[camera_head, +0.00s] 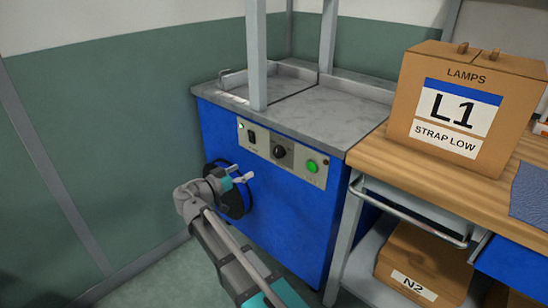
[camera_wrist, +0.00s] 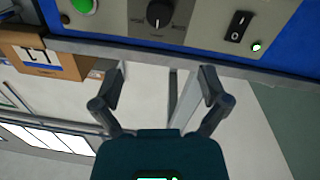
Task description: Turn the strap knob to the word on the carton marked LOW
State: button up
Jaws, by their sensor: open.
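The dark round strap knob (camera_head: 279,152) sits mid-panel on the blue machine's front. It also shows at the top of the wrist view (camera_wrist: 160,14), with a pale mark toward the picture's bottom; the small words beside it are too blurred to read. The brown carton (camera_head: 448,149) stands on the wooden bench to the right and reads LAMPS, L1, STRAP LOW. Part of it shows upside down in the wrist view (camera_wrist: 70,72). My gripper (camera_head: 243,177) is open and empty, below and left of the knob and apart from it. Its two fingers (camera_wrist: 162,84) show clearly in the wrist view.
The control panel (camera_head: 263,149) also carries a rocker switch (camera_head: 251,138) left of the knob and a green button (camera_head: 312,166) right of it. A frame post (camera_head: 256,60) rises above. A carton marked N2 (camera_head: 426,262) sits under the bench.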

aim_at(276, 153)
jog(key=shift+w+d, duration=0.1)
jog(key=shift+w, duration=0.05)
jog(key=x, duration=1.3)
jog(key=shift+w+d, duration=0.15)
jog(key=shift+c, duration=0.2)
jog(key=c, duration=1.1)
